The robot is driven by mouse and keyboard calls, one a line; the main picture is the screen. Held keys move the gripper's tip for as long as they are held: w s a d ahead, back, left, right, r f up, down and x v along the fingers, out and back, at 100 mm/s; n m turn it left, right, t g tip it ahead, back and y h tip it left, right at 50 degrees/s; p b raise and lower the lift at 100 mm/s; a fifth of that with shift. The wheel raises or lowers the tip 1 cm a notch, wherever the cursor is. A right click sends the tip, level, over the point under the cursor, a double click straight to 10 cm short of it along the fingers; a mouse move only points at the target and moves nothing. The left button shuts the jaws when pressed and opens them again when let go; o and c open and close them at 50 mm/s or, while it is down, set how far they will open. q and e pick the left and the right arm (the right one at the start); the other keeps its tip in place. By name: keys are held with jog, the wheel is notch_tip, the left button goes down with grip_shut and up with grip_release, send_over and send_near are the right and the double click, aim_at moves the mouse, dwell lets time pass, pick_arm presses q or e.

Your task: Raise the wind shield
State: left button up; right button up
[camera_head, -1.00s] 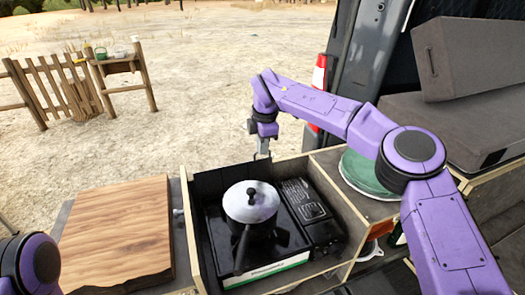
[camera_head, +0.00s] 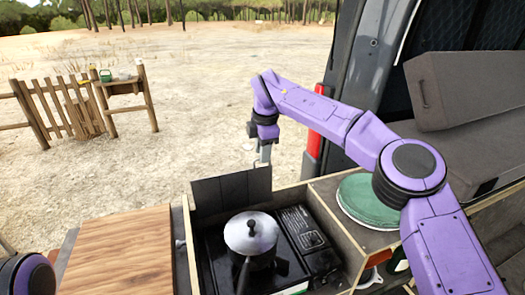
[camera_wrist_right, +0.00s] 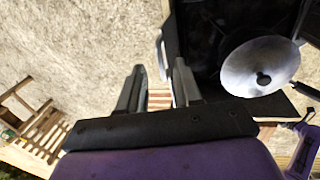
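The wind shield (camera_head: 230,190) is a dark folding panel standing up along the back edge of the stove. The black camping stove (camera_head: 213,256) sits in a wooden box, with a lidded metal pot (camera_head: 252,231) on it. My right gripper (camera_head: 264,160) is at the top right corner of the shield. In the right wrist view its two fingers (camera_wrist_right: 158,88) are apart, with nothing clearly held between them. Whether they touch the shield cannot be told. The pot shows at the right of that view (camera_wrist_right: 258,68). My left gripper is out of view.
A wooden board (camera_head: 120,255) lies left of the stove box. Green plates (camera_head: 365,203) sit in a compartment to the right, near my right arm. Grey cushions (camera_head: 465,90) are at the van's side. Open sandy ground lies behind the box.

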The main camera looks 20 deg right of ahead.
jog(key=v, duration=1)
jog(key=shift+r, duration=0.25)
